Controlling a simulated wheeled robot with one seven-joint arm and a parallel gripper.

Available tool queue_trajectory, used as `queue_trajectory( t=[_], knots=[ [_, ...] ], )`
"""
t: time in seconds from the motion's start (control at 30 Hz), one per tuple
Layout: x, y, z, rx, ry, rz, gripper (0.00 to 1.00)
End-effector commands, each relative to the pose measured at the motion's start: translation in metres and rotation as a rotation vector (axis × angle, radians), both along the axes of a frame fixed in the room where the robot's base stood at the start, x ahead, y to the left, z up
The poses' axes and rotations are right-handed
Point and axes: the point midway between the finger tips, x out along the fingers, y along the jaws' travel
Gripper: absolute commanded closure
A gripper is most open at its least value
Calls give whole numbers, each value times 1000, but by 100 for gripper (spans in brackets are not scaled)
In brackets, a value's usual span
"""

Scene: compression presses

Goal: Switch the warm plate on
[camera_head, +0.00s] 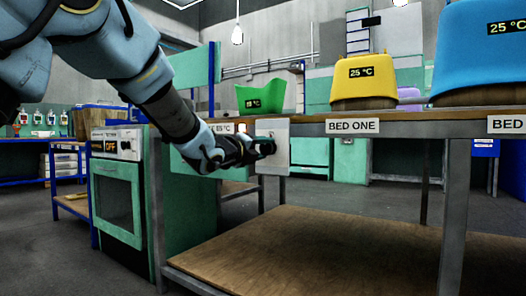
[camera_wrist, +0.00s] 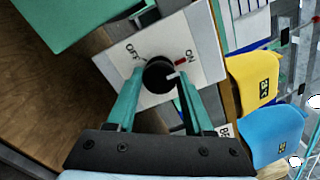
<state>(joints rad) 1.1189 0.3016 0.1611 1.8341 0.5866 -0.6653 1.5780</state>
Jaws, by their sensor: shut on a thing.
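A pale switch panel (camera_head: 281,160) is mounted on the front edge of the bench, left of the BED ONE label. In the wrist view the panel (camera_wrist: 205,40) carries OFF on the left, ON on the right with a red mark, and a round black knob (camera_wrist: 158,72). A white mark on the knob's right side lies toward the ON side, just below the red mark. My gripper (camera_head: 265,147) is at the panel, its two teal fingers shut on the knob from either side. The fingers partly hide the knob's sides. I cannot identify the warm plate itself.
A yellow press (camera_head: 364,80) and a blue press (camera_head: 480,50), both reading 25 °C, stand on the bench. A green tray-like piece (camera_head: 260,95) stands further left. A green oven-like cabinet (camera_head: 118,205) with an OFF display is left of my arm. The wooden lower shelf (camera_head: 330,262) is clear.

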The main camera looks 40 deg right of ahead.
Motion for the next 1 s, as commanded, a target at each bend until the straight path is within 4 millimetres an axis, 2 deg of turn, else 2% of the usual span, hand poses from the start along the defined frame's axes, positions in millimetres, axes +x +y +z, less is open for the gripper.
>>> queue_trajectory(
  t=[0.17, 0.2, 0.43, 0.77, 0.87, 1.0],
  knots=[
    [0, 0, -1, 2, 0, -1, 100],
    [-1, 0, -1, 2, 0, -1, 44],
    [0, 0, -1, 1, 0, 0, 19],
    [-1, 4, 1, 1, 1, 1, 19],
    [-4, 15, 2, 1, 2, 1, 19],
    [-11, 41, 4, 0, 2, 1, 19]
  ],
)
